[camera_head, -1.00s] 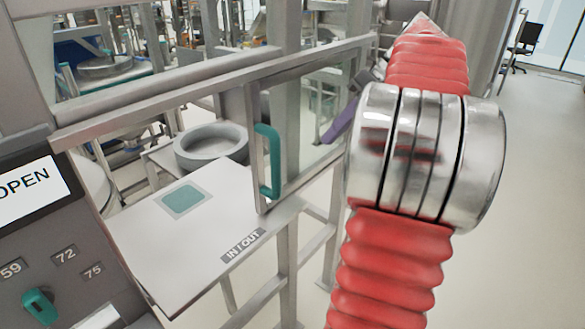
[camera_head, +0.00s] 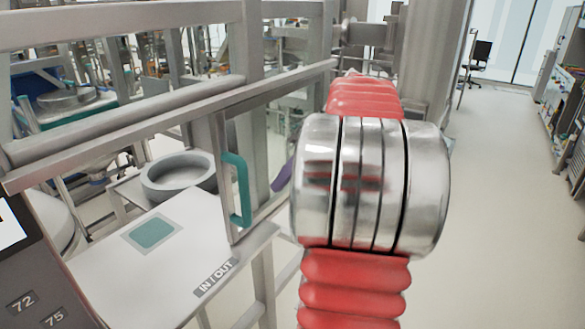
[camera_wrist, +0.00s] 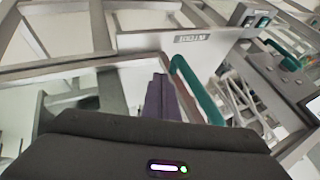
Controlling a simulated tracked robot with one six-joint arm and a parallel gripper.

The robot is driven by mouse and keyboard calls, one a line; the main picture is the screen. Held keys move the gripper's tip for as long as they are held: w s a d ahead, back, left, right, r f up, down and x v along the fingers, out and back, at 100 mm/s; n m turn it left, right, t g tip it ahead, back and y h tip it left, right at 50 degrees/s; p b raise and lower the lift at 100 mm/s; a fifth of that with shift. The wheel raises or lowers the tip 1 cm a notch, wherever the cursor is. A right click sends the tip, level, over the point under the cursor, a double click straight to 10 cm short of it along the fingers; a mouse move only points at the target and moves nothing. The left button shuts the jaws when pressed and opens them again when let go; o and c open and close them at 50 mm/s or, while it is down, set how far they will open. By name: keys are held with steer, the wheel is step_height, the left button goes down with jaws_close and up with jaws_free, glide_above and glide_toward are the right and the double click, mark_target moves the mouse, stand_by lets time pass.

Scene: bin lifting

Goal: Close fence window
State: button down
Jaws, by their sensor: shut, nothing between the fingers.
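The fence window (camera_head: 228,150) is a framed clear pane with a teal handle (camera_head: 240,188) on its left edge. A wide gap shows to its left, above the white IN/OUT table (camera_head: 115,262). My gripper (camera_wrist: 160,88) has purple fingers, closed together with nothing between them. In the wrist view they point up beside the teal handle (camera_wrist: 196,88), just left of it. Whether they touch it cannot be told. In the head view a bit of purple finger (camera_head: 282,176) shows right of the handle; my red arm hides the rest.
A fence rail (camera_head: 180,122) runs above the table. A round grey ring (camera_head: 178,178) stands behind the table. A dark control panel (camera_head: 45,285) is at the lower left. Open floor (camera_head: 490,220) lies to the right, with shelving at the far right edge.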

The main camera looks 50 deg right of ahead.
steer(key=a, duration=0.1)
steer(key=w+a+f, duration=0.1)
steer(key=a, duration=0.1)
steer(key=a+f, duration=0.1)
steer(key=a, duration=0.1)
steer(key=shift+w+a+f, duration=0.1)
steer(key=shift+w+f, duration=0.05)
steer(key=shift+w, duration=0.15)
steer(key=shift+a, duration=0.2)
